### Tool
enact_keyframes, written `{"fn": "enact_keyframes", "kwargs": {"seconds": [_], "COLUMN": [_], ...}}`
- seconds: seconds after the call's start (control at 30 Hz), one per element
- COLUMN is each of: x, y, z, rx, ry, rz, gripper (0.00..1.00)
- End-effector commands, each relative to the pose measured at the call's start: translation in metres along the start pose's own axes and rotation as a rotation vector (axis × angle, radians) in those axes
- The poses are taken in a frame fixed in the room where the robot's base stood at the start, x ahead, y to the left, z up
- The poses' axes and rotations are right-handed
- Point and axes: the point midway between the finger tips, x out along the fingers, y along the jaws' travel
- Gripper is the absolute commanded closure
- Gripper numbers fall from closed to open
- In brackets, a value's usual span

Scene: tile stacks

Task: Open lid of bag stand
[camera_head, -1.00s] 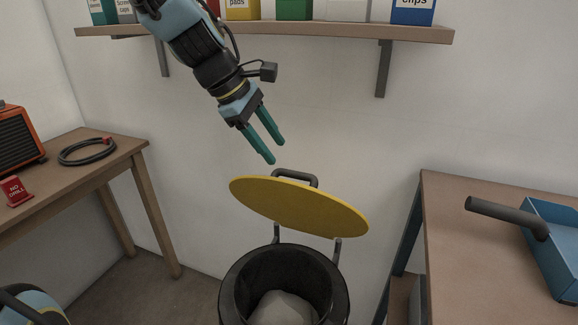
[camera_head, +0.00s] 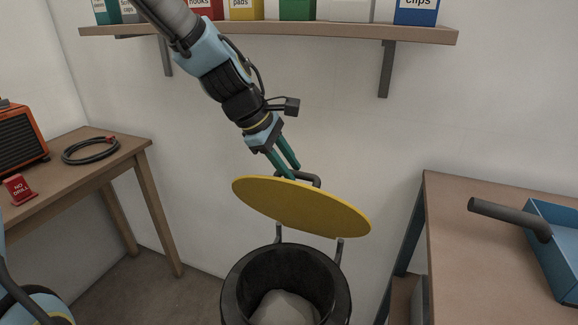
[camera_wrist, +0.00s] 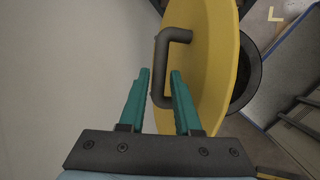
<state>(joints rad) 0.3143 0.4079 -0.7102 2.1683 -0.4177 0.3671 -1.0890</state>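The bag stand (camera_head: 236,293) is a black round bin with a pale bag or filling inside. Its yellow round lid (camera_head: 300,208) stands raised and tilted above the opening on two grey hinge arms. My gripper (camera_head: 294,172) has two teal fingers and is at the lid's upper edge, beside the handle. In the wrist view my gripper (camera_wrist: 160,75) is open, with the handle's near end at or between the fingertips; contact is unclear.
A wall shelf (camera_head: 270,31) with several boxes is above. A wooden table (camera_head: 120,155) with a coiled hose (camera_head: 90,150) and an orange device (camera_head: 20,140) is at the left. A brown table (camera_head: 480,240) with a blue tray (camera_head: 556,245) is at the right.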

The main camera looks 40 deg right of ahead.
Motion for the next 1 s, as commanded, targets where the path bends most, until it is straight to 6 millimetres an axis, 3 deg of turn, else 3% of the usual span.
{"fn": "enact_keyframes", "kwargs": {"seconds": [0.03, 0.27, 1.0], "x": [-0.0001, -0.0002, -0.0003], "y": [0.0000, 0.0000, 0.0002], "z": [0.0000, -0.0001, -0.0001], "rx": [0.000, 0.000, 0.000], "ry": [0.000, 0.000, 0.000], "rz": [0.000, 0.000, 0.000], "gripper": [0.75, 1.00, 1.00]}}
